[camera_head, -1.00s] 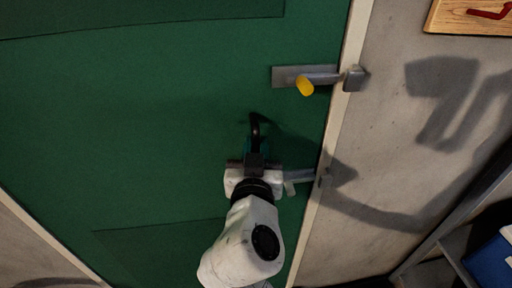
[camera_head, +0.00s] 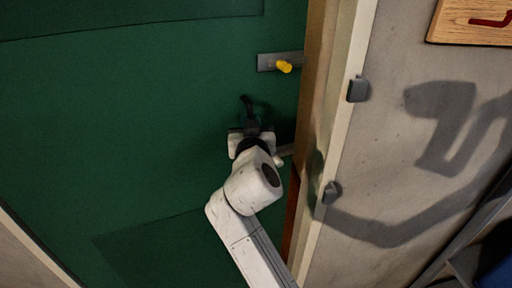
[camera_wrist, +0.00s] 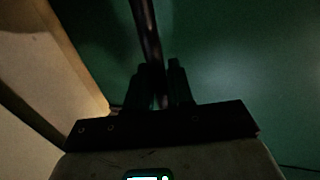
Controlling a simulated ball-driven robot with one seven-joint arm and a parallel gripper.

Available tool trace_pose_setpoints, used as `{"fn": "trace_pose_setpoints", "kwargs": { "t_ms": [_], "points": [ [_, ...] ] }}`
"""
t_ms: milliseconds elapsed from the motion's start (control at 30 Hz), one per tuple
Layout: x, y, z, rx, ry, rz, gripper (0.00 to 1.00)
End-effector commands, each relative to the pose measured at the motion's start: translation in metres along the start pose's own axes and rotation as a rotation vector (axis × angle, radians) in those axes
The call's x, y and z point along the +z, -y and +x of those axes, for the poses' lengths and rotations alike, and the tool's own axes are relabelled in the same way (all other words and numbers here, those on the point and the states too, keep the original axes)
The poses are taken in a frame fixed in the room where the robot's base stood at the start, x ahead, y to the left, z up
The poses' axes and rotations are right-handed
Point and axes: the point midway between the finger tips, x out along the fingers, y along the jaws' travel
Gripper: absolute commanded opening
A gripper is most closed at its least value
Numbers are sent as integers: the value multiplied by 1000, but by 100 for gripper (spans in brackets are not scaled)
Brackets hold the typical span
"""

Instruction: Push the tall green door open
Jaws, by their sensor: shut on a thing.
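The tall green door (camera_head: 130,120) fills the left and middle of the head view. It stands ajar, swung away from the frame on its right side. A dark curved handle (camera_head: 246,103) sticks out from the door near that edge. My gripper (camera_head: 250,127) is at this handle, its white body just below it. In the wrist view, my gripper (camera_wrist: 160,85) has its two dark fingers closed around the handle bar (camera_wrist: 147,35). The green door (camera_wrist: 240,60) lies behind them. The fingers hide the lower part of the bar.
A grey bolt with a yellow knob (camera_head: 284,66) sits on the door above the handle, clear of its catch (camera_head: 358,89) on the frame. A lower catch (camera_head: 332,192) is also on the frame. The door frame (camera_head: 335,130) and wall (camera_head: 400,140) are close on the right.

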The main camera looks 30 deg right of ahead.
Motion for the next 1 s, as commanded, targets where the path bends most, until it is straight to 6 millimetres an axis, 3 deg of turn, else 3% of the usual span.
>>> {"fn": "trace_pose_setpoints", "kwargs": {
  "t_ms": [100,300,700,733,867,1000],
  "points": [
    [2,10,35,-64,2,-3,0],
    [2,20,69,-129,0,0,0],
    [1,21,75,-142,0,3,0],
    [1,21,75,-142,0,3,24],
    [1,20,75,-140,-1,3,37],
    [0,19,76,-138,-1,3,38]
  ]
}}
